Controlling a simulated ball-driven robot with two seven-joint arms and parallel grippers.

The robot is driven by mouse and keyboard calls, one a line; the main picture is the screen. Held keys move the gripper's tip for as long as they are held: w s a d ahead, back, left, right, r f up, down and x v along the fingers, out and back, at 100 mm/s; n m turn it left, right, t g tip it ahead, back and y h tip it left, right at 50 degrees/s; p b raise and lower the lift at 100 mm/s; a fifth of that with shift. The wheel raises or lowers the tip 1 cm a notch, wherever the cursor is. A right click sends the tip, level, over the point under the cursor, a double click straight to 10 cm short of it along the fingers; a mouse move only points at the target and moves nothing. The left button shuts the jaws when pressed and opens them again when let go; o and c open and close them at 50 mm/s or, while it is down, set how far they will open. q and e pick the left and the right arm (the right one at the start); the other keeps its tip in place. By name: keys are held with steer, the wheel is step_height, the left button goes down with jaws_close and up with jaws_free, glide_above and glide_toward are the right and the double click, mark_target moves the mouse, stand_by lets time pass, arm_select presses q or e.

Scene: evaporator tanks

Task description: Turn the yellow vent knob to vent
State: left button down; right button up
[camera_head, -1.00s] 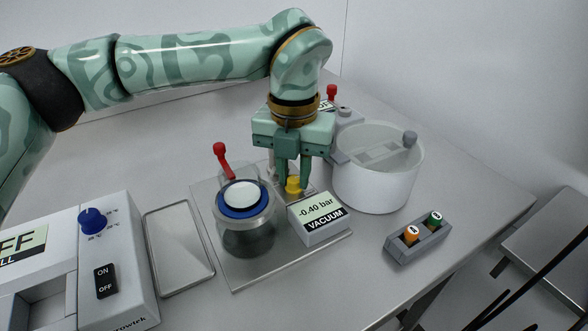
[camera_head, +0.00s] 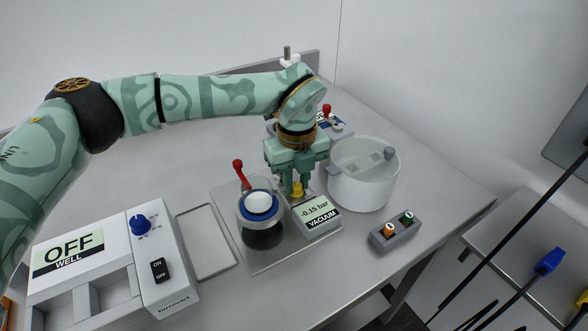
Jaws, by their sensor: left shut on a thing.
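The yellow vent knob (camera_head: 297,190) stands on the metal plate, behind the display box and right of the glass vessel with the blue ring. My left gripper (camera_head: 294,188) comes down over it from above, its fingers shut on the knob and partly hiding it. The display box (camera_head: 317,214) reads -0.15 bar VACUUM. My right gripper is not in view.
The vessel (camera_head: 261,228) has a red-handled lever (camera_head: 240,173) behind it. A white pot (camera_head: 364,177) stands close right of my gripper. A vial block (camera_head: 395,232), an empty tray (camera_head: 206,242) and a white unit reading OFF (camera_head: 67,252) are nearby.

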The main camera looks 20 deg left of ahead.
mark_target(296, 184)
arm_select(q)
steer(key=n+p, duration=0.3)
steer(key=p, duration=0.1)
steer(key=n+p, duration=0.2)
steer(key=shift+r+n, duration=0.3)
steer(key=shift+r, duration=0.05)
steer(key=shift+f+n+p, duration=0.15)
steer(key=shift+n+p, duration=0.7)
steer(key=shift+p, duration=0.1)
steer(key=shift+f+n+p, duration=0.15)
steer(key=shift+n+p, duration=0.7)
steer(key=shift+p, duration=0.1)
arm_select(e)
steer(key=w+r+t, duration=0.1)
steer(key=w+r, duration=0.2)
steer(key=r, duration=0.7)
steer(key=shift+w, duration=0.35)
arm_select(q)
steer(key=c, duration=1.3)
jaws_free()
steer(key=shift+o, duration=0.2)
step_height(296, 184, up, 16)
steer(key=p, duration=0.3)
steer(key=shift+r, duration=0.15)
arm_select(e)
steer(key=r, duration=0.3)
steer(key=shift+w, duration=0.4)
